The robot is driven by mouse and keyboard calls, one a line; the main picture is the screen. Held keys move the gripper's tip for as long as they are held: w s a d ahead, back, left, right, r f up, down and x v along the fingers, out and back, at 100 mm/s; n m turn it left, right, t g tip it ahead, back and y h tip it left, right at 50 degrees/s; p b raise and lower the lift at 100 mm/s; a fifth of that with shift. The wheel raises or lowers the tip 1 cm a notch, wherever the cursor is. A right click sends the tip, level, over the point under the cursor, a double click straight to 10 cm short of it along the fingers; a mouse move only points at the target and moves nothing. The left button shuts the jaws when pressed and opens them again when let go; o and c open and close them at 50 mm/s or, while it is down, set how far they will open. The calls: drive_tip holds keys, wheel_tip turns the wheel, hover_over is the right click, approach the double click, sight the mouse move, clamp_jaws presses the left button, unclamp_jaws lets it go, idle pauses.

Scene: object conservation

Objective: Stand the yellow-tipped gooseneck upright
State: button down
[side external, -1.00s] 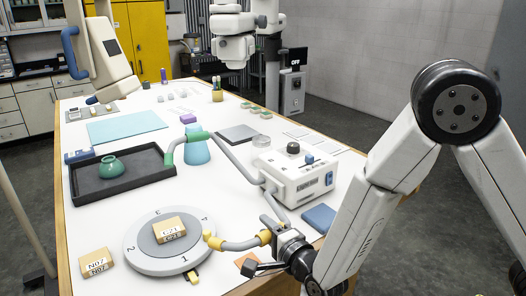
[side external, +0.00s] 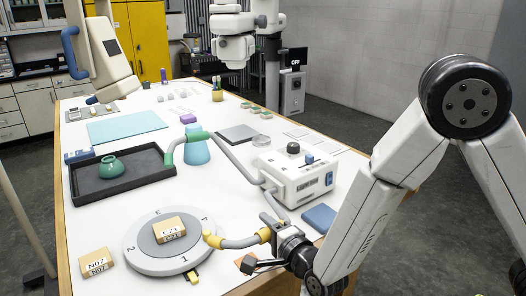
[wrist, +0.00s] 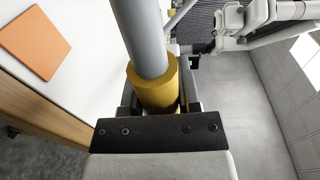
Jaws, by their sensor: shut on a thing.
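The yellow-tipped gooseneck is a grey bent tube (side external: 238,243) with a yellow tip (side external: 212,240) and a yellow collar (side external: 265,235). It reaches out leftward from my gripper, low over the front of the table, with its tip at the right edge of the round turntable. My gripper (side external: 272,238) is shut on the yellow collar. In the wrist view the collar (wrist: 152,88) sits between the fingers and the grey tube (wrist: 143,35) runs away from it. The fingertips are partly hidden by the collar there.
The numbered turntable (side external: 140,258) bears a C21 block (side external: 168,230). An N07 block (side external: 97,264) lies left of it. A white control box (side external: 292,178) and a green-tipped gooseneck (side external: 228,157) stand behind. A blue pad (side external: 320,217) and an orange square (wrist: 34,43) lie near the table's right edge.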

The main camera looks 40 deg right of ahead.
drive_tip(key=w+d+r+m+g, duration=0.1)
drive_tip(key=w+r+g, duration=0.2)
drive_tip(key=w+r, duration=0.8)
drive_tip(key=shift+w+r+m+h, duration=0.2)
drive_tip(key=shift+r+m+h, duration=0.1)
drive_tip(key=shift+r, duration=0.05)
idle(0.5)
drive_tip(key=shift+f, duration=0.1)
drive_tip(key=shift+c, duration=1.6)
unclamp_jaws()
drive_tip(key=shift+s, duration=0.1)
drive_tip(key=v, duration=0.7)
drive_tip(key=shift+s, duration=0.25)
